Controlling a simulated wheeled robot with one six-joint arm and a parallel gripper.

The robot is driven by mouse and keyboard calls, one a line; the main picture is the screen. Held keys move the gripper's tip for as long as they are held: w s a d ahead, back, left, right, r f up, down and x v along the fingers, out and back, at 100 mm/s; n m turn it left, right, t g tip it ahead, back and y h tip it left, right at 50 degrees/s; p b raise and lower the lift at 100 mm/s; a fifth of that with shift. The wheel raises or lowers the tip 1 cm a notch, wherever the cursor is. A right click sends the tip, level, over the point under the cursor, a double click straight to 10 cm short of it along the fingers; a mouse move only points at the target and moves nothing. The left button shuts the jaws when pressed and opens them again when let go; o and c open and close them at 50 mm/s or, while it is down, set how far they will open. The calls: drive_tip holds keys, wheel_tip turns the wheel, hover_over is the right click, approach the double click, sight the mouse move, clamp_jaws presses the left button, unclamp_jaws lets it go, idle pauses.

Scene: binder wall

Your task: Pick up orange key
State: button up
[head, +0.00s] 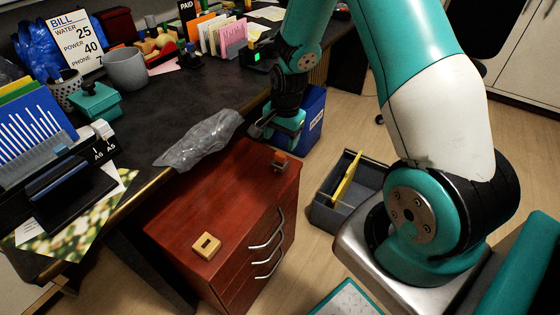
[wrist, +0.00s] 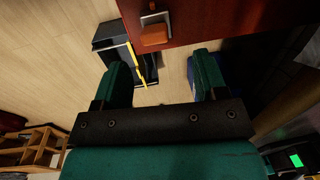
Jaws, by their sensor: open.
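The orange key (head: 280,161) lies on top of the red-brown drawer cabinet (head: 185,205), near its far right corner. In the wrist view the orange key (wrist: 154,35) shows an orange body with a grey metal part, close to the cabinet's edge. My gripper (head: 262,128) is just beyond that corner in the head view, apart from the key. In the wrist view my gripper (wrist: 161,66) has its two fingers spread with nothing between them, and the key sits ahead of the gap.
A tan block with a hole (head: 207,246) lies on the cabinet's near end. A crumpled clear plastic bag (head: 200,140) lies at the desk edge beside the cabinet. A grey bin (head: 330,210) with a yellow item and a blue bin (head: 314,125) stand on the floor.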

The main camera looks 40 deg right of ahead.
sight(281, 153)
wheel_tip(281, 153, down, 6)
drive_tip(key=shift+f+b, duration=0.25)
drive_tip(key=shift+b, duration=0.3)
drive_tip(key=shift+c, duration=0.5)
drive_tip(key=c, duration=1)
drive_tip(key=shift+r, duration=0.1)
